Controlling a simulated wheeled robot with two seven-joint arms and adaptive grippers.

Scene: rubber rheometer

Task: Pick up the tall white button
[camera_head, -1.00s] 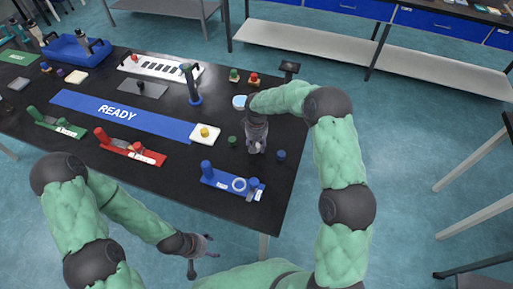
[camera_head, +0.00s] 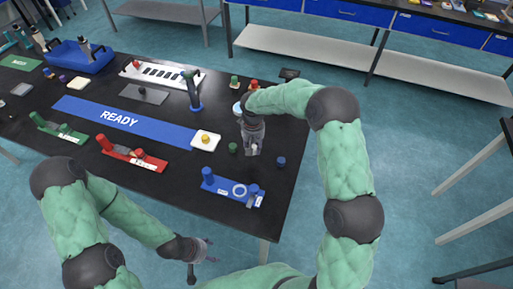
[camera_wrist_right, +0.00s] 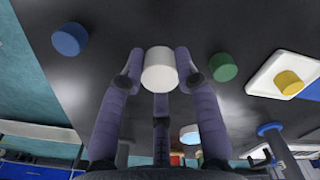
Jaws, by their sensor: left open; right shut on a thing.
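The tall white button (camera_wrist_right: 160,70) is a plain white cylinder in the right wrist view. My right gripper (camera_head: 253,151) is shut on it, with purple-grey fingers on both sides of it. In the head view this gripper is over the black table near its right edge, and the button is hard to make out there. I cannot tell whether the button is clear of the table. My left gripper (camera_head: 208,250) is open and empty, in front of the table and apart from it.
A green button (camera_head: 233,148) stands left of my right gripper and a blue button (camera_head: 281,161) right of it. A blue fixture (camera_head: 228,189) lies in front. A white pad with a yellow button (camera_head: 205,140) and the blue READY strip (camera_head: 150,128) lie left.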

